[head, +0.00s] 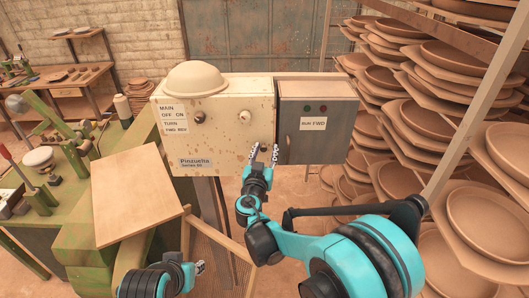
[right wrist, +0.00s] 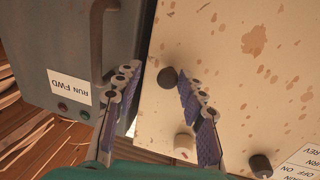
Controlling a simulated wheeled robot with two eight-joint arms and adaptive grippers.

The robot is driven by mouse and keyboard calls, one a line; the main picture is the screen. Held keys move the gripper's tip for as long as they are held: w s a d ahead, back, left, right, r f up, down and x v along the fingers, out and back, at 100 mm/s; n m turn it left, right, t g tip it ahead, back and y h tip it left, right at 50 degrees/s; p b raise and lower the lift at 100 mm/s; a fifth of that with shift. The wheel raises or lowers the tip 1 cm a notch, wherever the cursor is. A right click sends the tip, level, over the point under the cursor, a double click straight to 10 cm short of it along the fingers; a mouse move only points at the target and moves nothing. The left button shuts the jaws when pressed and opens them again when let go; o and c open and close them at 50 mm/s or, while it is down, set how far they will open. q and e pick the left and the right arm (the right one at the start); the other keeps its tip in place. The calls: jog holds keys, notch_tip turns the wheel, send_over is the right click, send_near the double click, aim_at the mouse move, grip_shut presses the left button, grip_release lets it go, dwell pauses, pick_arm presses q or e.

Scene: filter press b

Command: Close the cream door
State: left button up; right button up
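The cream door (head: 225,145) is the rust-spotted front of the box at the centre of the head view, with a label and knobs. Whether it stands ajar is hard to tell. My right gripper (head: 263,153) is at its lower right edge, fingers apart. In the right wrist view the open gripper (right wrist: 160,100) has one finger over the grey box side and one over the cream door (right wrist: 235,70). A dark round knob (right wrist: 168,77) on the door lies between the fingers, not gripped. My left gripper (head: 200,267) is low in the head view, away from the door; its opening is unclear.
A grey box (head: 312,140) with a vertical handle (right wrist: 100,40) adjoins the cream door on the right. Racks of clay plates (head: 490,145) fill the right side. A green machine (head: 80,215) with a wooden board (head: 135,195) stands at left.

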jog(key=shift+s+a, duration=0.15)
jog(key=shift+s, duration=0.05)
jog(key=s+a, duration=0.2)
jog(key=s, duration=0.9)
jog(key=shift+s, duration=0.2)
jog(key=shift+f, duration=0.1)
